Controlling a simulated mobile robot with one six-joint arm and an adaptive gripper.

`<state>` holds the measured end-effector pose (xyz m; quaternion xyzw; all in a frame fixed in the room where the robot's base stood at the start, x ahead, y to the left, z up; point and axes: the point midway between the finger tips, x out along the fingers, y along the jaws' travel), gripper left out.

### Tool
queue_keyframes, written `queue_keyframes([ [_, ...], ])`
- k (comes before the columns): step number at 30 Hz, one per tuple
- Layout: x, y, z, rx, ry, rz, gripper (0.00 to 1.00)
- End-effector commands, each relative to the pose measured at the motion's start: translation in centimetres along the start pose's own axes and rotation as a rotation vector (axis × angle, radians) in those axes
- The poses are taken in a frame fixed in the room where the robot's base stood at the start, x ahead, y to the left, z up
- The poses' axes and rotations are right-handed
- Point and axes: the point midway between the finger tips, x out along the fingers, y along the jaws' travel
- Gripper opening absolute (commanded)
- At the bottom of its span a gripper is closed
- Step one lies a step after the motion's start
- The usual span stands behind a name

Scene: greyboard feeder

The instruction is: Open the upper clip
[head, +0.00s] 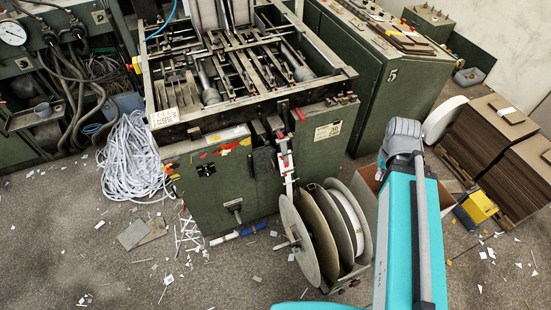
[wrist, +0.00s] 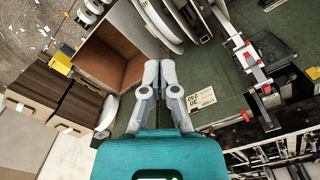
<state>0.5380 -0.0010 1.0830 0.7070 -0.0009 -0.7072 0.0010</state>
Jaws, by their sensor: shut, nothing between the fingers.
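The narrow feed track on the green machine's front carries small pale clips with red parts. The upper clip (head: 281,136) appears near the track's top in the head view, and in the wrist view (wrist: 264,88) it is right of my gripper. A lower clip (head: 286,163) sits below it, nearer the reels. I cannot tell whether either clip is open or shut. My gripper (wrist: 160,65) is shut and empty in the wrist view, fingers together, apart from the clips. In the head view my arm hides the gripper.
Large reels (head: 318,235) stand under the track. An open cardboard box (wrist: 112,48) lies left of my gripper in the wrist view. Stacked brown board (head: 490,150) stands at the right. A second green cabinet (head: 375,75) stands behind. Paper scraps litter the floor.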

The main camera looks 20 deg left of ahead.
Motion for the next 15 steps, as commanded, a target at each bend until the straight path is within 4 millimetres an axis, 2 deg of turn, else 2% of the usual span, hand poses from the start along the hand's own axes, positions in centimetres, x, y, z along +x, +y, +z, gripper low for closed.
queue_keyframes([
  [8,2.2,-0.9,-1.3,-0.041,0.008,0.049,0.0],
  [15,6.2,-3.2,-3.9,-0.128,0.029,0.166,0.0],
])
